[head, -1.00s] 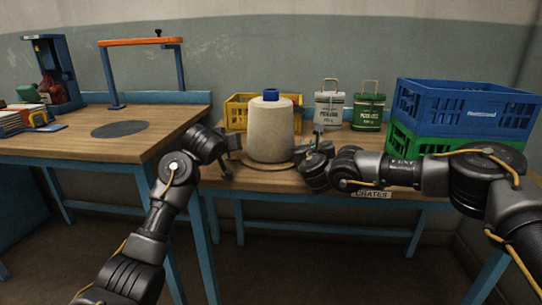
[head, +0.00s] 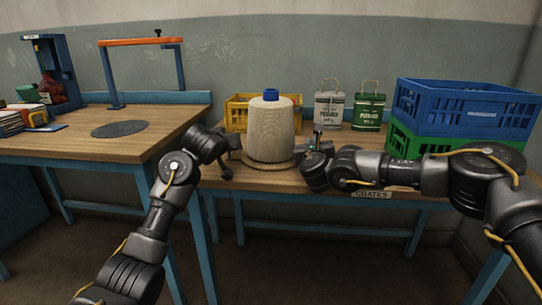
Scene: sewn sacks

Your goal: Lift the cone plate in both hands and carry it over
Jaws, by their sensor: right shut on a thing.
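The cone plate (head: 264,167) is a round, flat wooden disc near the front edge of the right bench. A large cream thread cone (head: 270,130) with a blue top stands upright on it. My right gripper (head: 313,152) is at the plate's right side and shut on its rim; the wrist partly hides the contact. My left gripper (head: 230,158) is at the plate's left side, with its dark fingers close to the rim. I cannot tell whether these fingers are closed on it.
Blue (head: 465,108) and green (head: 405,143) crates are stacked at right. The left bench has a dark round mat (head: 120,129) with clear space, below an orange-topped frame (head: 140,42).

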